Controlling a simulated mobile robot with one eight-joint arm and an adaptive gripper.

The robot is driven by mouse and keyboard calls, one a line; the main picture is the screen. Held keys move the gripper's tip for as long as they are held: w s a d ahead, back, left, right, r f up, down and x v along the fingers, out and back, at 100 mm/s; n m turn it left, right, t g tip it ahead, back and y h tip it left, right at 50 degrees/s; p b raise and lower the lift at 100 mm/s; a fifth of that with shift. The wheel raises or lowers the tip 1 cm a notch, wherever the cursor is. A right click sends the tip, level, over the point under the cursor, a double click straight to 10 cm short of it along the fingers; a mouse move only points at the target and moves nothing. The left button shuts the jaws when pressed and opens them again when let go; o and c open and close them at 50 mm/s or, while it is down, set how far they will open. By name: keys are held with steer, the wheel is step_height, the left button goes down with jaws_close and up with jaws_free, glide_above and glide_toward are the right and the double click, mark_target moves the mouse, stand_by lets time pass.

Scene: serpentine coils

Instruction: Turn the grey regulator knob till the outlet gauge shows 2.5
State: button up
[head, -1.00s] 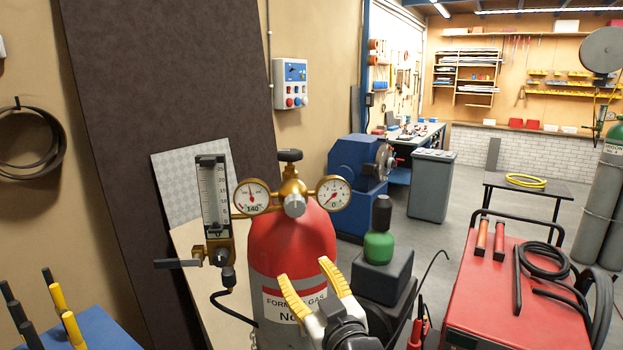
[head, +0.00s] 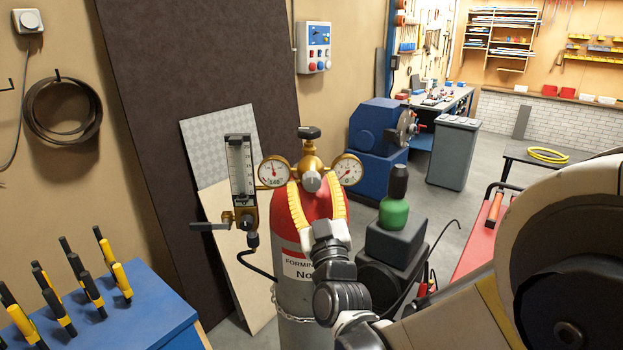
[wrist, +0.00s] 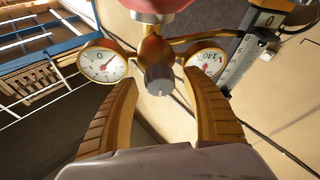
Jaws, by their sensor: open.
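The grey regulator knob (head: 312,181) faces me at the front of the brass regulator (head: 311,160) on the red-topped gas cylinder (head: 322,205). In the wrist view the knob (wrist: 160,79) lies between the tips of my yellow fingers. My gripper (head: 315,189) is open, one finger on each side of the knob; gaps show and I see no grip. The left gauge (head: 274,171) carries the number 140. The right gauge (head: 346,170) has a red needle and a 0 mark. I cannot tell which is the outlet gauge, and exact readings are too small.
A flowmeter (head: 241,172) with a side lever stands left of the regulator. A blue bench (head: 150,315) with yellow-black tools is at lower left. My arm covers the lower right.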

steer(key=shift+w+a+r, duration=0.1)
steer(key=shift+w+r, duration=0.1)
steer(key=shift+w, duration=0.25)
steer(key=shift+c, duration=0.4)
steer(key=c, duration=1.1)
steer(key=shift+m+h+b, duration=0.3)
steer(key=shift+m, duration=0.2)
steer(key=m+h+b, duration=0.1)
steer(key=m+h, duration=0.1)
steer(key=m, duration=0.2)
steer(key=shift+f+t+b, duration=0.15)
steer(key=shift+t+b, duration=0.15)
steer(key=shift+b, duration=0.05)
steer(key=m+h+b, duration=0.1)
steer(key=m+h, duration=0.2)
steer(key=m, duration=0.2)
steer(key=shift+m, duration=0.4)
steer(key=m+g+h, duration=0.1)
steer(key=m+h, duration=0.1)
steer(key=m, duration=0.3)
steer(key=shift+h, duration=0.4)
steer(key=shift+m+g+h, duration=0.45)
steer(key=shift+m, duration=0.85)
steer(key=shift+m+g+h, duration=0.45)
steer(key=shift+m, duration=0.85)
